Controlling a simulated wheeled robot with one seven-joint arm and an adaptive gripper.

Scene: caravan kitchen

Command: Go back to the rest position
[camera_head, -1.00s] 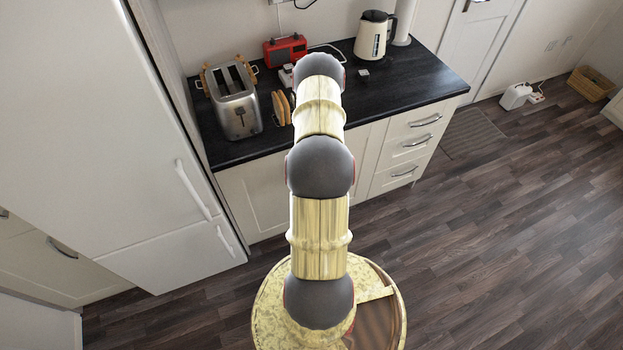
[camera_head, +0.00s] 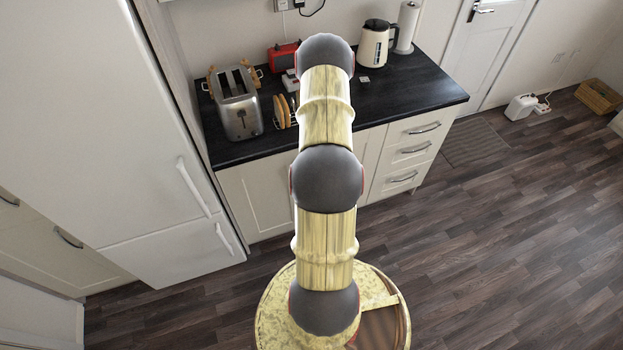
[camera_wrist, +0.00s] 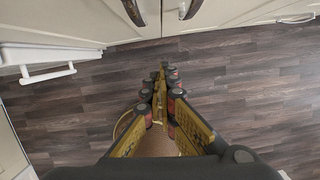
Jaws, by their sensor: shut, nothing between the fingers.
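My gripper (camera_wrist: 167,76) shows in the wrist view, shut and empty, its yellow and dark fingers meeting near the middle of the picture. It points downward over the wood floor, in front of the cabinet fronts. In the head view my arm rises up the middle of the picture, and its grey upper joint overlaps the back of the counter. The gripper is hidden behind the arm in that view.
The dark counter (camera_head: 405,88) bears a toaster (camera_head: 237,105), a toast rack (camera_head: 284,111), a red radio (camera_head: 284,57), a kettle (camera_head: 373,44) and a paper towel roll (camera_head: 406,27). A white fridge (camera_head: 105,120) stands left.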

